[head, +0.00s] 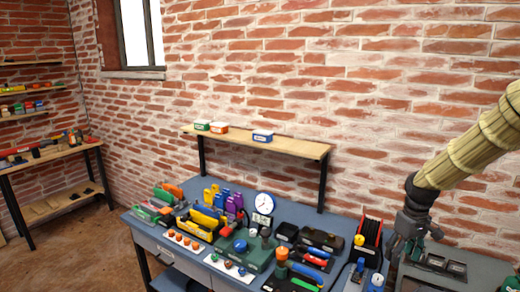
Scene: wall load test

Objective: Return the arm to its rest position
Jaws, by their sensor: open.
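My arm (470,140), in a pale ribbed sleeve, reaches in from the right edge and slopes down to the left. My gripper (402,250) hangs at its end, pointing down, over the right part of the workbench. Its jaws are open, with no held object visible. It is close to the dark equipment on the bench; I cannot tell whether it touches anything. The fingertips are small and partly lost against the dark things behind them.
A blue-grey workbench (142,236) is crowded with tools, a clock (265,203) and a black-and-red rack (368,238). A side table (50,157) stands left. Open floor (85,260) lies between; the air above the bench is clear.

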